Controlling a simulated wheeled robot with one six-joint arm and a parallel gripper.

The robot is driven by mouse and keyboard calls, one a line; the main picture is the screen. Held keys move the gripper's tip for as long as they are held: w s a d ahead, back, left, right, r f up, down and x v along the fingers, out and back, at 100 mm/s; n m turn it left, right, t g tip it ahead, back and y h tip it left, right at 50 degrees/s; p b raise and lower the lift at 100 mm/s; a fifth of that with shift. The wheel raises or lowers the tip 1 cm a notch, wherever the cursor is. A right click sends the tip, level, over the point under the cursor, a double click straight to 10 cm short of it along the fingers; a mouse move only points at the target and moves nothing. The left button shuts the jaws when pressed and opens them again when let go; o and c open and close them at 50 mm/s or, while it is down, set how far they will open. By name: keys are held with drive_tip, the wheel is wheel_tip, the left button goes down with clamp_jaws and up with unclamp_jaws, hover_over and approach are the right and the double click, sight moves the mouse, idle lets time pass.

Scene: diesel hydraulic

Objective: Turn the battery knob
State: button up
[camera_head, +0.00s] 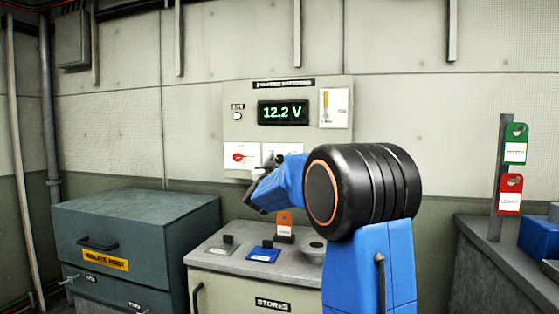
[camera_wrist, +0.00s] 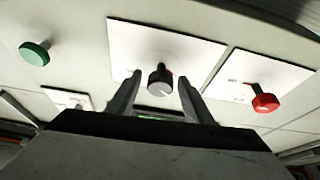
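A black and grey knob (camera_wrist: 160,79) on a white plate (camera_wrist: 190,50) is in the middle of the wrist view. My gripper (camera_wrist: 158,88) is open, one finger on each side of this knob, with gaps showing beside it. A red knob (camera_wrist: 265,102) is to the right and a green knob (camera_wrist: 35,53) to the left in that view. In the head view, my gripper (camera_head: 262,178) is at the lower part of the wall panel (camera_head: 240,95), beside the red knob (camera_head: 239,157). I cannot read which knob is labelled battery.
The panel display (camera_head: 283,112) reads 12.2 V. Below is a stores cabinet (camera_head: 210,275) with a blue item (camera_head: 263,254) and an orange tag (camera_head: 284,222) on top. A dark chest (camera_head: 130,225) stands left. Green (camera_head: 515,143) and red tags (camera_head: 509,193) hang right.

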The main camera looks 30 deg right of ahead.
drive_tip(key=c, duration=0.9)
drive_tip(key=shift+o, duration=0.2)
drive_tip(key=shift+m+h, duration=0.4)
drive_tip(key=shift+m, duration=0.2)
drive_tip(key=m+g, duration=0.1)
drive_tip(key=m, duration=0.2)
drive_tip(key=m+g+h, duration=0.1)
drive_tip(key=m+g, duration=0.1)
drive_tip(key=m, duration=0.2)
drive_tip(key=shift+g, duration=0.3)
drive_tip(key=m+g, duration=0.1)
drive_tip(key=m, duration=0.2)
drive_tip(key=m+g, duration=0.2)
drive_tip(key=m, duration=0.2)
drive_tip(key=shift+h, duration=0.4)
drive_tip(key=m+g, duration=0.1)
drive_tip(key=m, duration=0.2)
drive_tip(key=m+g+y, duration=0.1)
drive_tip(key=m, duration=0.3)
drive_tip(key=shift+s+d+f+g+y, duration=0.1)
drive_tip(key=shift+g+y, duration=0.2)
drive_tip(key=m+y, duration=0.1)
drive_tip(key=m, duration=0.2)
drive_tip(key=m+y, duration=0.1)
drive_tip(key=m, duration=0.1)
drive_tip(key=shift+f+m+y, duration=0.15)
drive_tip(key=shift+m+y, duration=0.15)
drive_tip(key=shift+m, duration=0.1)
